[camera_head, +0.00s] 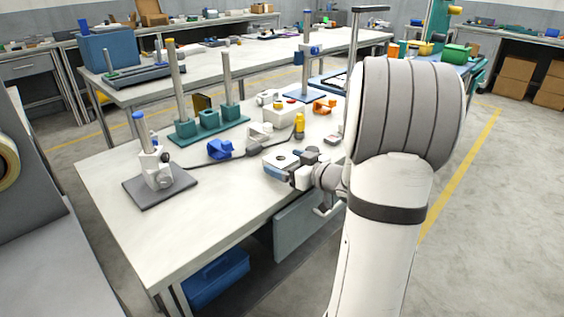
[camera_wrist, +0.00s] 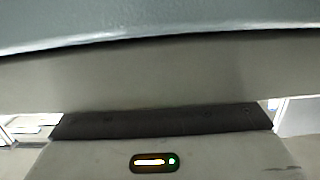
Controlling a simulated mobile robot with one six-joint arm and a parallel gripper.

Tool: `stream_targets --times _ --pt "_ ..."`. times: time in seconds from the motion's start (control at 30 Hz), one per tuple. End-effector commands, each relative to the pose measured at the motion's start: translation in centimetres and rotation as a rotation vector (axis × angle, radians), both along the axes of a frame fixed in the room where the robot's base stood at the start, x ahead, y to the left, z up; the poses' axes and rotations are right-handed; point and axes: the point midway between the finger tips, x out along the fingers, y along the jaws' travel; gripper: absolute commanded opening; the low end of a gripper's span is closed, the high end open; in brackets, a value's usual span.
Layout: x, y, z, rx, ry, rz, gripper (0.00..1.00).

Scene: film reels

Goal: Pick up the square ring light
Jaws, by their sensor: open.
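A square, pale block with a dark round opening on top and a blue side (camera_head: 272,170) looks like the square ring light. It sits near the table's front edge in the head view. My gripper (camera_head: 292,174) is right beside it at its right side, low over the table. The fingers partly overlap the block, and whether they touch it cannot be told. My gripper is open. In the wrist view, a blurred grey-teal surface (camera_wrist: 160,25) fills the top, very close. I cannot tell for sure which thing it is.
A grey stand with a blue-topped post (camera_head: 158,170) stands at the left. A green base with posts (camera_head: 208,122), a blue clamp (camera_head: 219,149), a yellow-topped piece (camera_head: 299,125) and an orange bracket (camera_head: 324,106) lie behind. The table's front left (camera_head: 190,230) is bare.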

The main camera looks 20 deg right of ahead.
Motion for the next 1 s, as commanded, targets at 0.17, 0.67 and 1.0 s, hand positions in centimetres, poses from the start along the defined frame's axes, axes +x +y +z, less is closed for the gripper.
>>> stream_targets --times 0.17,0.67,1.0 --pt "2.2 0.8 -0.3 0.001 0.0 0.001 0.91" --pt "2.4 0.7 -0.4 0.0 0.001 -0.002 0.74" --pt "2.4 0.7 -0.4 0.0 0.001 -0.003 0.46"
